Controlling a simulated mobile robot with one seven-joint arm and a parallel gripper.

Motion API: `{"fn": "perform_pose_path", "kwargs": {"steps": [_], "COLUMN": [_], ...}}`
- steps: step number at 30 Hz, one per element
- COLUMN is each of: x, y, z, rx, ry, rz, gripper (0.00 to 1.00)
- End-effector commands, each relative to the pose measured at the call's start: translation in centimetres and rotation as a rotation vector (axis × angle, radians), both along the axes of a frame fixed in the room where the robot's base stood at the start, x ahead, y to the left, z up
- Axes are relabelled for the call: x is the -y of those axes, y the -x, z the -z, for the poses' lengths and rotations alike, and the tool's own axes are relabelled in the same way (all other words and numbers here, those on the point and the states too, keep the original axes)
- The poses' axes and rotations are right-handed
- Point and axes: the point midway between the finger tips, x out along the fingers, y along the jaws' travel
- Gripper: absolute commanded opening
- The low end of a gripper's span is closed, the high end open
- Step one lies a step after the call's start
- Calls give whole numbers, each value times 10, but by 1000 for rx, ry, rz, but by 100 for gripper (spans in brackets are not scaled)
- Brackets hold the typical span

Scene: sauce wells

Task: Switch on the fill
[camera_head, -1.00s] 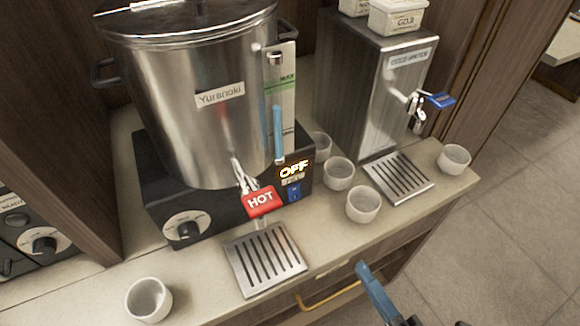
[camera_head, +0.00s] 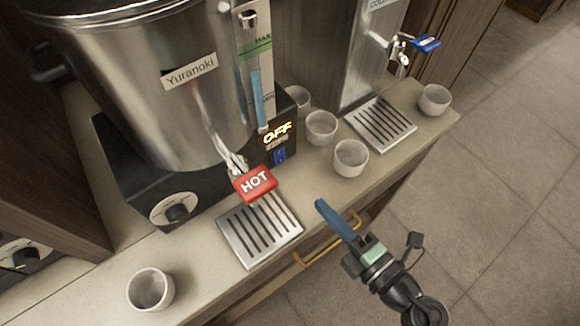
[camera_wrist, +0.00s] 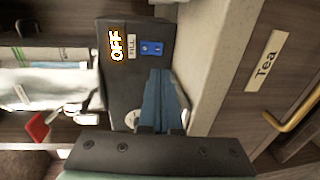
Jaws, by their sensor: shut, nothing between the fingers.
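The blue fill switch (camera_head: 280,155) sits on the front of the black base of the steel urn (camera_head: 165,85), under a lit "OFF" sign (camera_head: 277,132). In the wrist view the blue switch (camera_wrist: 152,48) is beside the "FILL" label (camera_wrist: 131,43) and the "OFF" sign (camera_wrist: 117,45). My gripper (camera_head: 322,206) is shut and empty, its blue fingers in front of the counter edge and apart from the switch. In the wrist view the fingertips (camera_wrist: 160,75) point toward the switch, just below it in the picture.
A red "HOT" tap lever (camera_head: 255,183) juts out above a drip tray (camera_head: 228,232), left of the switch. White cups stand right of the base, one (camera_head: 350,158) near the counter edge. A drawer handle (camera_head: 315,250) is below the counter. Another cup (camera_head: 150,289) stands at left.

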Motion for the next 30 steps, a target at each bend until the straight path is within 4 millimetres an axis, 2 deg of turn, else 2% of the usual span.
{"fn": "perform_pose_path", "kwargs": {"steps": [9, 15, 21, 30], "x": [-41, -59, -66, -67], "y": [-56, -81, -92, -92], "z": [7, 11, 13, 14], "rx": [1, 1, 1, 0], "ry": [0, 1, 2, 2], "rz": [-3, -1, 1, 0], "gripper": [0, 0, 0, 0]}}
